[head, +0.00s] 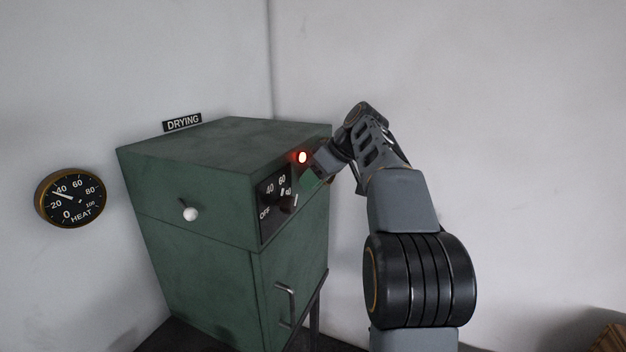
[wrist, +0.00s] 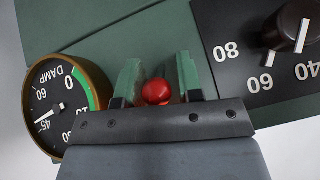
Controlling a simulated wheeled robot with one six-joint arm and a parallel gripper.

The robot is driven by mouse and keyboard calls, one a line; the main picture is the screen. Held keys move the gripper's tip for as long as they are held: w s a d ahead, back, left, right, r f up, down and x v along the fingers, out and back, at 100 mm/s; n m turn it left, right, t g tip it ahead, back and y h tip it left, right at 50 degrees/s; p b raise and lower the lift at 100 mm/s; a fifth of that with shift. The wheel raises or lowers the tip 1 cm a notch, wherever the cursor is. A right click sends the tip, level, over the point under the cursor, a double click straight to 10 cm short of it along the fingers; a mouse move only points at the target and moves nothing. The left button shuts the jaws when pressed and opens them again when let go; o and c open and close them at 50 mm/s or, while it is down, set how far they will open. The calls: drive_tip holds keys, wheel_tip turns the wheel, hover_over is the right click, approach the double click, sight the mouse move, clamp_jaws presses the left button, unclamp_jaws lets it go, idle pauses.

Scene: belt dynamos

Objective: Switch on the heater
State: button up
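The heater is a green cabinet (head: 190,235) with a DRYING sign on top. Its black dial panel (head: 267,216) reads OFF, 40, 60, with a black knob (head: 287,202). The wrist view shows the knob (wrist: 285,22) close up, its white mark on the side towards 40; its exact setting is unclear. A red lamp (head: 302,157) glows near the panel's top. My gripper (head: 310,179) is beside the panel. In the wrist view my gripper (wrist: 158,80) has its green fingers apart, with a red dome (wrist: 157,92) showing between them. I cannot tell whether that dome is the lamp.
A HEAT gauge (head: 71,198) hangs on the left wall, its needle between 20 and 40. A DAMP gauge (wrist: 62,105) shows beside my gripper. The cabinet has a white-knobbed lever (head: 190,213) and a door handle (head: 287,303). The right wall is bare.

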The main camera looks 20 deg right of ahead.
drive_tip(key=shift+o, duration=0.3)
drive_tip(key=p+v, duration=0.1)
drive_tip(key=v, duration=1.2)
drive_tip(key=shift+s+d+r+p, duration=0.2)
drive_tip(key=shift+s+r+p, duration=0.05)
drive_tip(key=shift+p, duration=0.05)
wheel_tip(320, 180, down, 13)
drive_tip(key=w+d+m+h, duration=0.2)
drive_tip(key=m+h, duration=0.1)
drive_tip(key=m, duration=0.6)
drive_tip(key=s+a+f+n+h+b, duration=0.2)
drive_tip(key=s+a+f+h+b, duration=0.1)
drive_tip(key=s+a+f, duration=1.5)
drive_tip(key=shift+s+a+f+b, duration=0.35)
drive_tip(key=shift+s+f+b, duration=0.35)
drive_tip(key=shift+s+b, duration=0.05)
